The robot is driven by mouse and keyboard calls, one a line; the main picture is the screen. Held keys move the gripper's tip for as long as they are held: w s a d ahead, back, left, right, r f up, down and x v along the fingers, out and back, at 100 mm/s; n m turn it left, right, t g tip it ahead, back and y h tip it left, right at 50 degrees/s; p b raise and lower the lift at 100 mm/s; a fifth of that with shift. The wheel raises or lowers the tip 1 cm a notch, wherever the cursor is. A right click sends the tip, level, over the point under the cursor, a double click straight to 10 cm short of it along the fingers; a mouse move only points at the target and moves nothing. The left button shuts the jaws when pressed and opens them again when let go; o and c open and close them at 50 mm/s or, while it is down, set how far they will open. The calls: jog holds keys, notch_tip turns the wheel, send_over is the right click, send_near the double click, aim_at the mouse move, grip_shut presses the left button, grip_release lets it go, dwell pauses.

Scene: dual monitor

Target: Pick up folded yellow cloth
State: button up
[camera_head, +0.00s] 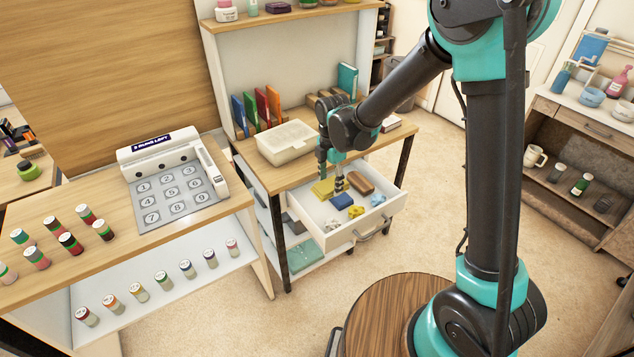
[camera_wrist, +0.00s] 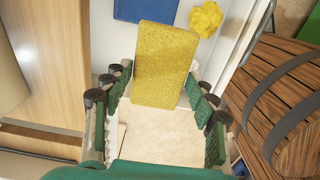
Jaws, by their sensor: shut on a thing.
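The folded yellow cloth (camera_head: 323,187) is a flat yellow rectangle at the drawer's left side in the head view. In the wrist view the cloth (camera_wrist: 164,65) extends between the two fingers. My gripper (camera_head: 332,178) reaches down into the open drawer from above. In the wrist view its fingertips (camera_wrist: 160,85) lie at both long sides of the cloth, shut on it. Whether the cloth is clear of the drawer floor is hard to tell.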

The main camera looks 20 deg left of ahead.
jog(key=d, duration=1.4)
jog(key=shift+s+d, duration=0.15)
jog(key=shift+d, duration=0.2)
